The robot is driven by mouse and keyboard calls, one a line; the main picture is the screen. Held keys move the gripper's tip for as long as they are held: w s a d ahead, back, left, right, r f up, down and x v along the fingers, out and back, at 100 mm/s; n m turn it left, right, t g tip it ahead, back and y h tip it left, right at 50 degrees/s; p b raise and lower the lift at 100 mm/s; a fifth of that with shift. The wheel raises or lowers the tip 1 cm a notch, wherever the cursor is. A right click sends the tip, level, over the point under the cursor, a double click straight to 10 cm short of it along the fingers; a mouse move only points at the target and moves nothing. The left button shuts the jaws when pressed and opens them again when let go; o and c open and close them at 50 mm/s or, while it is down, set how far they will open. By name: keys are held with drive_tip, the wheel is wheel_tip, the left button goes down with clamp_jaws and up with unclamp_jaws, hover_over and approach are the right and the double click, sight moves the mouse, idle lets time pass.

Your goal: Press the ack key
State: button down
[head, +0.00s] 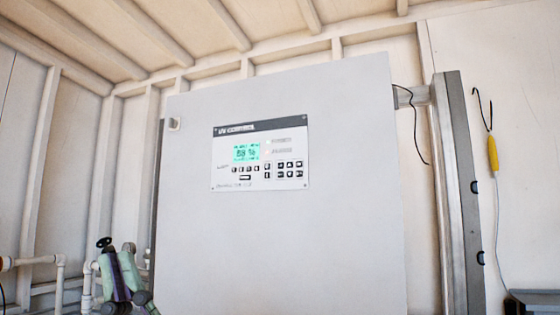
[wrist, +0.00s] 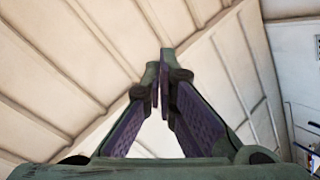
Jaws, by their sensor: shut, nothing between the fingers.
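The UV control panel (head: 224,185) is a light plate with a dark title strip on the front of a large grey cabinet (head: 330,240). Its lit green display (head: 246,153) reads about 88 %. Small dark keys (head: 290,169) lie below and right of the display. Their labels are too small to read, so I cannot tell which is the ack key. My gripper (wrist: 159,65) is shut and empty in the wrist view, its fingertips together against the ceiling. A green and purple part of my arm end shows low left in the head view, below and left of the panel and apart from it.
White pipes (head: 58,275) run along the wall at the lower left. A grey post (head: 458,190) stands right of the cabinet. A yellow-handled probe (head: 493,155) hangs on a cable at the far right. The space before the panel looks clear.

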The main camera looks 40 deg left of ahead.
sight(281, 165)
drive_tip(key=w+a+r+t+h+p, duration=0.3)
drive_tip(key=w+a+r+t+h, duration=0.15)
drive_tip(key=w+r+t, duration=0.65)
drive_tip(key=w+d+r+m+t+h, duration=0.1)
drive_tip(key=w+r+t+h, duration=0.1)
drive_tip(key=w+t, duration=0.3)
drive_tip(key=w+d+r+m+t+h+p, duration=0.1)
drive_tip(key=w+r+t+h, duration=0.2)
drive_tip(key=w+t+h, duration=0.1)
drive_tip(key=t+h, duration=0.1)
drive_tip(key=t, duration=0.1)
drive_tip(key=shift+w+t, duration=0.35)
drive_tip(key=shift+t, duration=0.05)
drive_tip(key=shift+w+a+p, duration=0.35)
drive_tip(key=shift+w+p, duration=0.05)
drive_tip(key=shift+w, duration=1.05)
drive_tip(key=shift+w+a+p, duration=0.3)
drive_tip(key=shift+w+p, duration=0.1)
drive_tip(key=shift+w, duration=1)
drive_tip(key=shift+w+a+p, duration=0.35)
drive_tip(key=shift+w+p, duration=0.05)
drive_tip(key=shift+w, duration=1.05)
drive_tip(key=shift+w+a, duration=0.1)
drive_tip(key=shift+w, duration=0.25)
